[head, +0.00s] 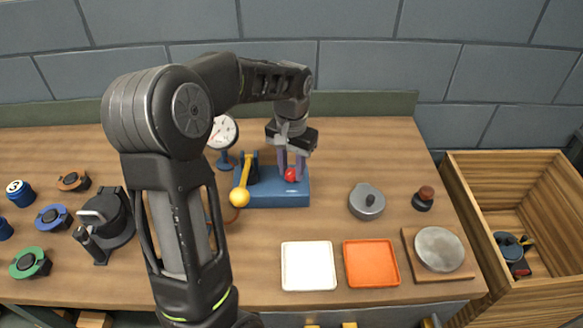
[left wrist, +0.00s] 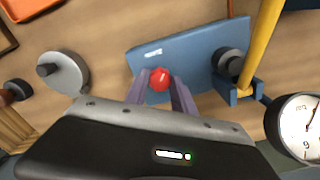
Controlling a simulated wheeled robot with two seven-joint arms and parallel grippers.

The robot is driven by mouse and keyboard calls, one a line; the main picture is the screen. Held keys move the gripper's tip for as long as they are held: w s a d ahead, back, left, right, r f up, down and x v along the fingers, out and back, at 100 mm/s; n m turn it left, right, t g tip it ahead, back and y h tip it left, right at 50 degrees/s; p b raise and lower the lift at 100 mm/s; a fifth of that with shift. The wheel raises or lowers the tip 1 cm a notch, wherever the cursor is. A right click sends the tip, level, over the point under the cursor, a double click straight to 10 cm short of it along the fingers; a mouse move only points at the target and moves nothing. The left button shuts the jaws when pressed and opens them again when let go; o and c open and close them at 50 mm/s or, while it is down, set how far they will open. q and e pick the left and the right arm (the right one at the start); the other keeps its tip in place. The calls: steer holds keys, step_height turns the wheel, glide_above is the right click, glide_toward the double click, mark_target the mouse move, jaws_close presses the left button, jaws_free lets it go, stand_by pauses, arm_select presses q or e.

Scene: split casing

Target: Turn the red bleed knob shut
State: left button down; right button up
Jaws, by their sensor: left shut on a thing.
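The red bleed knob (head: 291,174) sits on the right part of a blue base block (head: 262,199). My left gripper (head: 291,170) reaches down over it from above, with a finger on each side. In the left wrist view the red knob (left wrist: 159,79) shows between the two purple fingertips (left wrist: 159,82), and the gripper is shut on it. The blue block (left wrist: 190,58) also carries a yellow lever (head: 244,178) with a ball end, and a black part beside it. My right gripper is not in view.
A pressure gauge (head: 222,132) stands behind the block at left. A grey lidded pot (head: 367,202), a white tray (head: 308,266), an orange tray (head: 371,263) and a round plate on a board (head: 439,249) lie to the right. A wooden crate (head: 465,199) stands at far right.

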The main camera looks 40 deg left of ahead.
arm_select(q)
steer(key=m, duration=1.4)
steer(key=shift+m, duration=0.3)
steer(key=m, duration=0.3)
steer(key=shift+r+m+p, duration=0.1)
steer(key=shift+m+p, duration=0.2)
steer(key=shift+p, duration=0.05)
steer(key=m, duration=0.3)
steer(key=shift+m, duration=0.4)
steer(key=m+p, duration=0.1)
steer(key=m, duration=0.5)
steer(key=shift+p, duration=0.3)
steer(key=c, duration=1.1)
jaws_free()
